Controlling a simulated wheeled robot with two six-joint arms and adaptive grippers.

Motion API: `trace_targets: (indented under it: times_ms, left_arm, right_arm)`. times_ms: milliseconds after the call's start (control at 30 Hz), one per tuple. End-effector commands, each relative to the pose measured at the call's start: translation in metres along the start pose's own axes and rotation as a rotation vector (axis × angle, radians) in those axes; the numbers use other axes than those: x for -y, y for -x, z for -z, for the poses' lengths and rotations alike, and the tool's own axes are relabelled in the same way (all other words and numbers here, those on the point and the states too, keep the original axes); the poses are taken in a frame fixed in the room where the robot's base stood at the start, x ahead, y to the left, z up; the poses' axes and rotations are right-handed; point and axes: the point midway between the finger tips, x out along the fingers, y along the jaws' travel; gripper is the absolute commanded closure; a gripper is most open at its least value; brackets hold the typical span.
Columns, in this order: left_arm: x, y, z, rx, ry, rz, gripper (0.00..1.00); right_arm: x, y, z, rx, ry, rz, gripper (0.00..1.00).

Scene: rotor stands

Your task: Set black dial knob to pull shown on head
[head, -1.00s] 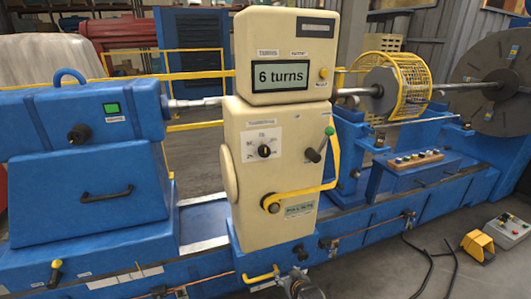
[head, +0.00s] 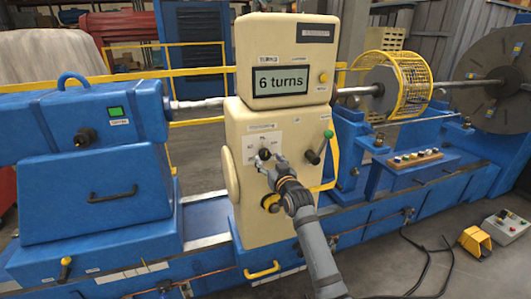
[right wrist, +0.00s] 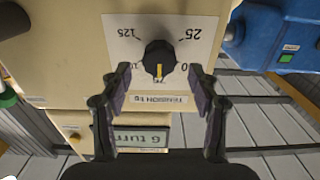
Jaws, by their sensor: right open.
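The black dial knob (head: 264,153) is on a white plate on the front of the cream cabinet (head: 240,210). In the right wrist view the knob (right wrist: 159,57) has a yellow mark toward the bottom of the picture, near the tension label. The scale numbers 125, 25 and 0 show around it. My right gripper (right wrist: 160,78) is open, with one finger on each side of the knob; contact cannot be told. In the head view the right gripper (head: 272,167) partly covers the dial plate. The head display (head: 280,80) reads "6 turns". My left gripper is out of view.
A yellow button (head: 323,77) sits beside the display. A blue headstock (head: 85,125) stands on the left.

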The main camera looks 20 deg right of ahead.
Motion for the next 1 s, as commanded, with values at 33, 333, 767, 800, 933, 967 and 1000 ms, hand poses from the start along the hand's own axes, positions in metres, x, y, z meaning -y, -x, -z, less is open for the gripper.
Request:
trace_targets:
  times_ms: [33,333,767,800,933,967,1000]
  left_arm:
    - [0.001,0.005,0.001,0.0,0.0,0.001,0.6]
    - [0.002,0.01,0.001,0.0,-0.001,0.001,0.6]
    - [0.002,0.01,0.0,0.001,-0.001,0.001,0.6]
    - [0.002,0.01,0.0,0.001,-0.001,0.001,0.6]
    - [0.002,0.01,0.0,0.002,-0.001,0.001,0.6]
    - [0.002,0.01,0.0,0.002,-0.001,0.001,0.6]
    - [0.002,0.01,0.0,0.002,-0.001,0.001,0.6]
  right_arm:
    - [0.0,-0.01,0.003,0.001,0.0,0.0,0.39]
    - [0.0,-0.04,0.0,0.001,0.001,-0.001,0.39]
    - [0.0,-0.041,-0.001,0.001,0.001,-0.001,0.62]
    - [0.0,-0.041,-0.001,0.001,0.001,-0.001,0.67]
    - [0.0,-0.04,-0.001,0.001,0.001,-0.001,0.85]
    - [0.0,-0.04,-0.001,0.001,0.001,-0.001,0.89]
    - [0.0,-0.04,-0.001,0.001,0.001,-0.001,0.94]
